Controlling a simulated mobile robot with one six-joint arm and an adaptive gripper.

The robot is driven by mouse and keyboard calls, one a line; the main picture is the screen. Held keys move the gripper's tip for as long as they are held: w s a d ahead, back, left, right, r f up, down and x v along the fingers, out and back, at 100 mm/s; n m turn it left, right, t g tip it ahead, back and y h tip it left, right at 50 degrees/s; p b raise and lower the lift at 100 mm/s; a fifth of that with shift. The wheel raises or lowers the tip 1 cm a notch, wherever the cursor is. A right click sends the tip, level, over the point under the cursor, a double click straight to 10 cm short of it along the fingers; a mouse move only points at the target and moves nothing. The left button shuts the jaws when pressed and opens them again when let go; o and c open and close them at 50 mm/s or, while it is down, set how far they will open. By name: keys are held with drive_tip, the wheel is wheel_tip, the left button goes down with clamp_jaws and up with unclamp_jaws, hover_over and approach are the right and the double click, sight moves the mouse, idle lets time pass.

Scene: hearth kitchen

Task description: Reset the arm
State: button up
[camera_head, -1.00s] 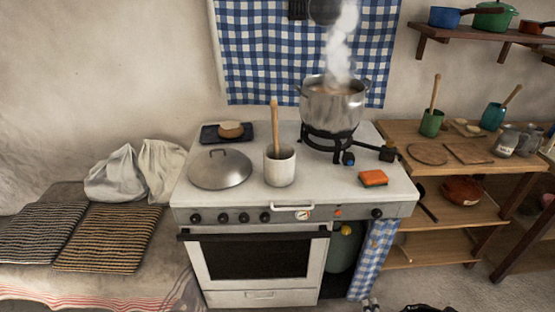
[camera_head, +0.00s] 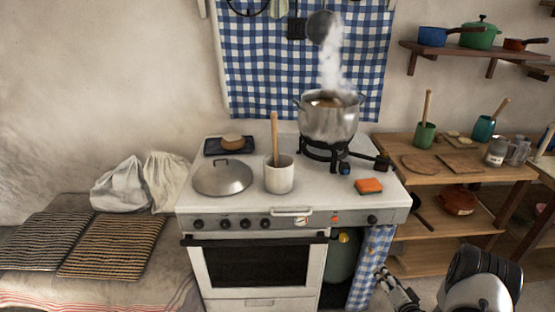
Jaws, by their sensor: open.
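My gripper (camera_head: 384,276) shows at the bottom of the picture, right of centre, in front of the blue checked curtain below the stove's right end. Its fingers point up and to the left, and it is open with nothing seen between them. Its lower part runs out of the picture. A white and black link of my arm (camera_head: 482,285) stands to its right in the bottom right corner. The gripper appears apart from the stove (camera_head: 250,222).
On the stovetop are a steaming pot (camera_head: 328,118) on a burner, a lid (camera_head: 222,178), a white crock with a wooden tool (camera_head: 279,176) and an orange sponge (camera_head: 369,186). Wooden shelves (camera_head: 455,173) with pots and cups stand right.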

drive_tip(key=w+a+r+n+g+h, duration=0.1)
drive_tip(key=a+r+n+g, duration=0.1)
drive_tip(key=r, duration=1)
drive_tip(key=w+a+r+n+g+h, duration=0.1)
drive_tip(key=a+r+n+g, duration=0.1)
drive_tip(key=r, duration=1.1)
drive_tip(key=s+a+r+n+g, duration=0.1)
drive_tip(key=s+a+r+g, duration=0.1)
drive_tip(key=s+a+r, duration=0.7)
drive_tip(key=s+a+r+n+g, duration=0.1)
drive_tip(key=s+a+r, duration=0.1)
drive_tip(key=s, duration=0.7)
drive_tip(key=s+a+r+n+g+y, duration=0.1)
drive_tip(key=s+a, duration=0.4)
drive_tip(key=s, duration=0.4)
drive_tip(key=s+a+r+n+g, duration=0.1)
drive_tip(key=s+a+r+n, duration=0.1)
drive_tip(key=s, duration=0.8)
drive_tip(key=shift+a+r+g+y, duration=0.3)
drive_tip(key=shift+a, duration=0.35)
drive_tip(key=shift+c, duration=0.4)
